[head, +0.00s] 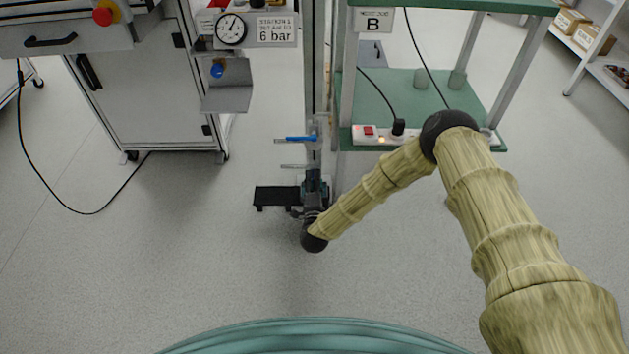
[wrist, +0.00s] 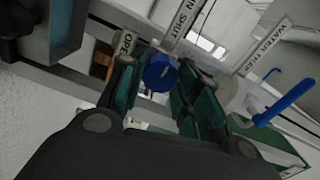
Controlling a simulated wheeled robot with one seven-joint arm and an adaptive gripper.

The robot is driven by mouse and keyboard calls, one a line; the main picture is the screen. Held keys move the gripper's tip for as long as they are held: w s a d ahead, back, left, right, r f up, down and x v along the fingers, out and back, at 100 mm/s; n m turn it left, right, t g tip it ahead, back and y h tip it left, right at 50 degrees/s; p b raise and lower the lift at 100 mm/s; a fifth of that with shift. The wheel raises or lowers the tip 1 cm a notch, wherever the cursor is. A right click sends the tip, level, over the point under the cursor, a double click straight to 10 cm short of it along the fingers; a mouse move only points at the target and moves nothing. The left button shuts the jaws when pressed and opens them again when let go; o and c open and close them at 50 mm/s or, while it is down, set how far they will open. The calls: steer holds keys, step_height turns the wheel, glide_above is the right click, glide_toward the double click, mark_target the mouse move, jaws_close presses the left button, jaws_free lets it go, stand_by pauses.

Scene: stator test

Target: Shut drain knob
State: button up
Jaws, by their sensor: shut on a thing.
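The blue drain knob (wrist: 160,73) shows in the wrist view between the two fingers of my gripper (wrist: 157,80). My gripper is shut on it, with a finger on either side. In the head view my gripper (head: 314,185) is low at the foot of the grey post, and the knob is hidden there.
A blue lever (head: 300,138) sits on the post above my gripper; it also shows in the wrist view (wrist: 285,103), right of the fingers. A black low stand (head: 275,196) is left of my gripper. A green shelf (head: 400,105) with a power strip stands right. Floor in front is clear.

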steer(key=shift+d, duration=0.1)
steer(key=o, duration=1)
steer(key=shift+o, duration=0.2)
steer(key=s, duration=1.2)
